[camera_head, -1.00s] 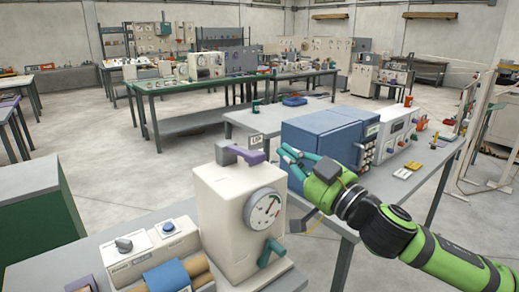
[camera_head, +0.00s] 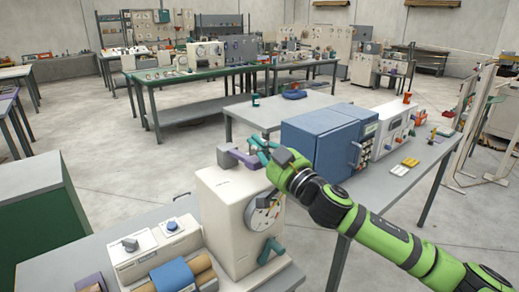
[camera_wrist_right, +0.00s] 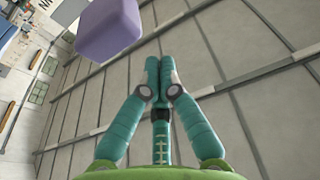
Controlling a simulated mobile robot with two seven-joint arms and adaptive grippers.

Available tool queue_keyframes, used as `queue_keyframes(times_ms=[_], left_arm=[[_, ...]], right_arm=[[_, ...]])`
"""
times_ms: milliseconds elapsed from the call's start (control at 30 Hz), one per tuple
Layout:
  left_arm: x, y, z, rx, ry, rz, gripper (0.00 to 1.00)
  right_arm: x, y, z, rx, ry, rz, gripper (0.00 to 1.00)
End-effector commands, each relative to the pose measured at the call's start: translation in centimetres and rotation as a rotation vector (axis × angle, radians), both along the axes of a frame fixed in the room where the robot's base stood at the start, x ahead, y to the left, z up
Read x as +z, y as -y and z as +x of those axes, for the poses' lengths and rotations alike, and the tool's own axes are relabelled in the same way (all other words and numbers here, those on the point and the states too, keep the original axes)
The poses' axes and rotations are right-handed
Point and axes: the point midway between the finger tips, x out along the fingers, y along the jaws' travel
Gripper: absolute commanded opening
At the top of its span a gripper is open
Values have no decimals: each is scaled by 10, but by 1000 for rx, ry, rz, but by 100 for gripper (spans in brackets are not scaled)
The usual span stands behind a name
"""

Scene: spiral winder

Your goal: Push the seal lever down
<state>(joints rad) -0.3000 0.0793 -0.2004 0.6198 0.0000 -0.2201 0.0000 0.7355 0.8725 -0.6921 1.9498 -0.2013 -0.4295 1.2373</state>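The cream machine (camera_head: 222,215) stands at the front centre, with a round dial (camera_head: 262,212) on its face. A lever with a purple handle (camera_head: 244,158) and grey end lies on its top; I take this for the seal lever. My right gripper (camera_head: 262,145) is at the handle's right end in the head view, partly overlapping it, and contact is unclear. In the right wrist view the purple block (camera_wrist_right: 108,30) is up and left of my teal fingers (camera_wrist_right: 160,72), which are together with nothing between them. My left gripper is not in view.
A teal handle (camera_head: 271,250) sticks out low on the machine's front. A blue box-shaped unit (camera_head: 318,138) stands behind and right of it. A grey box with knobs (camera_head: 150,250) and a blue-banded roll (camera_head: 174,277) lie at its left.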

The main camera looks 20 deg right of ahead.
Motion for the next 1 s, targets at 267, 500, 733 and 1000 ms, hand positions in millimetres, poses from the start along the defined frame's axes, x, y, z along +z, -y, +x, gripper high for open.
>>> queue_keyframes(times_ms=[267,500,733,1000], left_arm=[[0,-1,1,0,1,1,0],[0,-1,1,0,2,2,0],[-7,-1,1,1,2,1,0],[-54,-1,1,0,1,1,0]], right_arm=[[-27,1,-4,0,-2,0,0],[-29,2,-4,0,-1,1,0],[-33,1,-5,1,4,3,0],[-52,1,-7,3,74,32,0]])
